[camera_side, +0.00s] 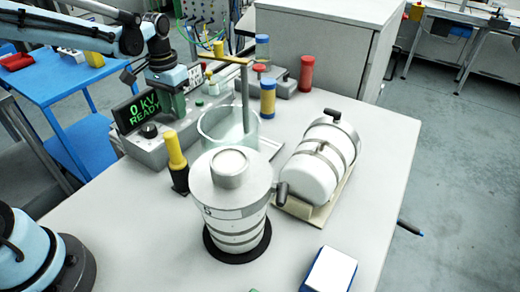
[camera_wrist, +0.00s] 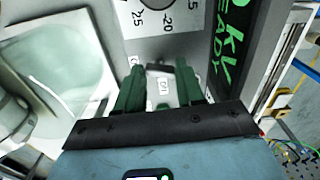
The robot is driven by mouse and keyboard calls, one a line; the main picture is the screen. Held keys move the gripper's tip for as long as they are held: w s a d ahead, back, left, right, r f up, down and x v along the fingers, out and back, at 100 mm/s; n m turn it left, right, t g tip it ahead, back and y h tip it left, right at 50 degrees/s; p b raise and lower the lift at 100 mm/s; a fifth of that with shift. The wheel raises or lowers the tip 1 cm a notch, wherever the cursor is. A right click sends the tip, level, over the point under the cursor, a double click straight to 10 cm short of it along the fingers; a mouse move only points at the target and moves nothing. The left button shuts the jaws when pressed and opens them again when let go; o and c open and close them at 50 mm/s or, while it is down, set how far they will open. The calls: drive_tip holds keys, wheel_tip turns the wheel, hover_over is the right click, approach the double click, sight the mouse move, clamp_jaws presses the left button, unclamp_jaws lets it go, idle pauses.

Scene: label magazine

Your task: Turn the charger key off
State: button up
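The charger (camera_side: 150,148) is a grey box on the white bench, with a green "0 kV READY" display (camera_side: 138,110). In the wrist view the display (camera_wrist: 228,50) is at the upper right and a dial (camera_wrist: 155,12) at the top. My gripper (camera_side: 178,112) is over the charger's panel. Its two green fingers (camera_wrist: 160,78) are apart. A small dark piece, apparently the key (camera_wrist: 156,68), lies between the fingertips; whether they touch it is unclear. A small white label (camera_wrist: 164,87), too small to read surely, shows between the fingers.
A yellow-and-black handle (camera_side: 176,160) is in front. A large white lidded canister (camera_side: 235,200) and a lying white cylinder (camera_side: 318,160) fill the bench's middle and right.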

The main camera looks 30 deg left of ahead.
drive_tip(key=shift+m, duration=0.3)
drive_tip(key=shift+o, duration=2.3)
drive_tip(key=shift+r, duration=0.35)
drive_tip(key=shift+o, duration=0.2)
wheel_tip(320, 180, up, 11)
drive_tip(key=m, duration=0.3)
wheel_tip(320, 180, down, 12)
drive_tip(key=shift+r, duration=0.1)
